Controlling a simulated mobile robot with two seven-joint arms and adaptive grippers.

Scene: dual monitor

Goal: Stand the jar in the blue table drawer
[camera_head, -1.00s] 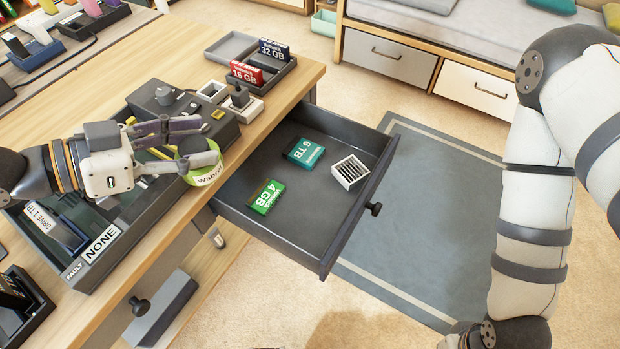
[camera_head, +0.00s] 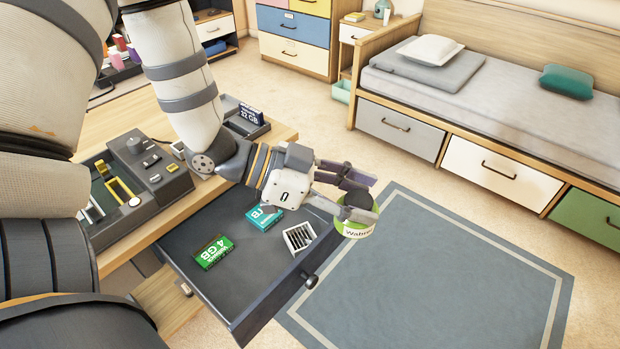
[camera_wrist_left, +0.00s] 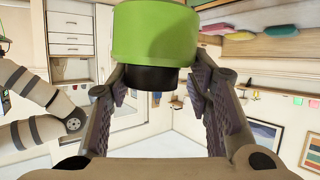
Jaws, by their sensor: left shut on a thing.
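The jar (camera_head: 356,228) is green with a pale lettered label and a black lid on top. My left gripper (camera_head: 362,197) is shut on it and holds it roughly upright in the air, apart from any surface. In the head view it appears just beyond the front corner of the open desk drawer, against the rug. The jar (camera_wrist_left: 154,35) fills the top of the left wrist view, between the fingers. The open drawer (camera_head: 236,305) looks dark slate; whether it counts as blue I cannot tell. A blue drawer front (camera_head: 292,27) shows shut in the far chest. My right gripper is out of view.
In the open drawer lie a green box (camera_head: 214,252), a teal box (camera_head: 264,217) and a small white slotted tray (camera_head: 299,237). The drawer's knob (camera_head: 311,282) sticks out. The drawer's front-left floor is bare. A control box (camera_head: 150,165) stands on the desk.

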